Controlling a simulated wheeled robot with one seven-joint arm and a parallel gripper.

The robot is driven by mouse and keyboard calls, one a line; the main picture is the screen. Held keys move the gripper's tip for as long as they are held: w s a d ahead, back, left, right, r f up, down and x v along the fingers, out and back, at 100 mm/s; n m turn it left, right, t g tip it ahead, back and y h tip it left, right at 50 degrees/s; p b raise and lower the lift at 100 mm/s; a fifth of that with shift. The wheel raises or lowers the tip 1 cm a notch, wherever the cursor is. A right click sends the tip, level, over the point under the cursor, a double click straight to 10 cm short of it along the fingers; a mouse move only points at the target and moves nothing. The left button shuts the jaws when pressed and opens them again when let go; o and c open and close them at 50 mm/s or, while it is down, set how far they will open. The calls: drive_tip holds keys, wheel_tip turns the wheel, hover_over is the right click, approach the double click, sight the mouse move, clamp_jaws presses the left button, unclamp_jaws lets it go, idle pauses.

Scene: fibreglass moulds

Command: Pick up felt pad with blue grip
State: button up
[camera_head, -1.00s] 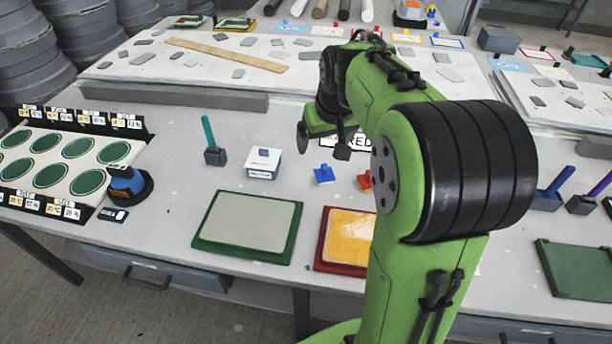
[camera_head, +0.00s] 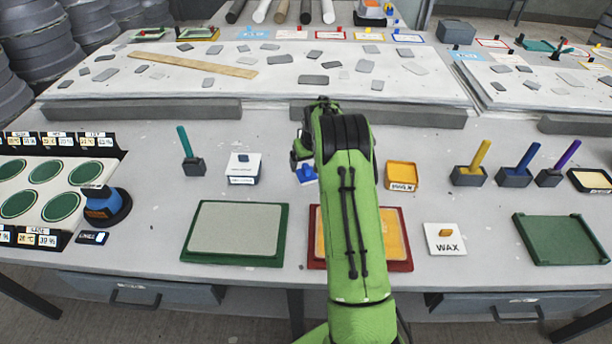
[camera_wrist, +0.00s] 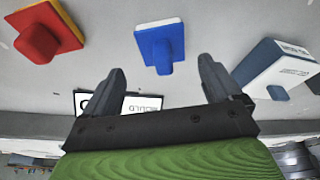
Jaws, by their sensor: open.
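The felt pad with the blue grip (camera_head: 308,174) lies on the table between the white box and my arm, partly hidden by my gripper (camera_head: 301,155) in the head view. In the wrist view the pad (camera_wrist: 161,44) is a blue square with a pale edge and a blue grip standing up from it. My gripper (camera_wrist: 162,68) is open there, its fingers to either side of the grip's line. I cannot tell how far they are above it. Nothing is held.
A green-framed plate (camera_head: 235,231), a red-framed orange plate (camera_head: 398,240) and a yellow box (camera_head: 402,175) are nearby. A grey bar (camera_head: 150,110) lies behind.

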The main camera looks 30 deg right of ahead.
sight(306, 166)
drive_tip(key=x, duration=0.5)
drive_tip(key=shift+w+a, duration=0.1)
drive_tip(key=shift+a, duration=0.05)
drive_tip(key=shift+r, duration=0.1)
drive_tip(key=c, duration=1.2)
wheel_tip(306, 166, up, 10)
drive_tip(key=shift+r+p, duration=0.1)
drive_tip(key=shift+p, duration=0.35)
drive_tip(key=shift+c, duration=0.2)
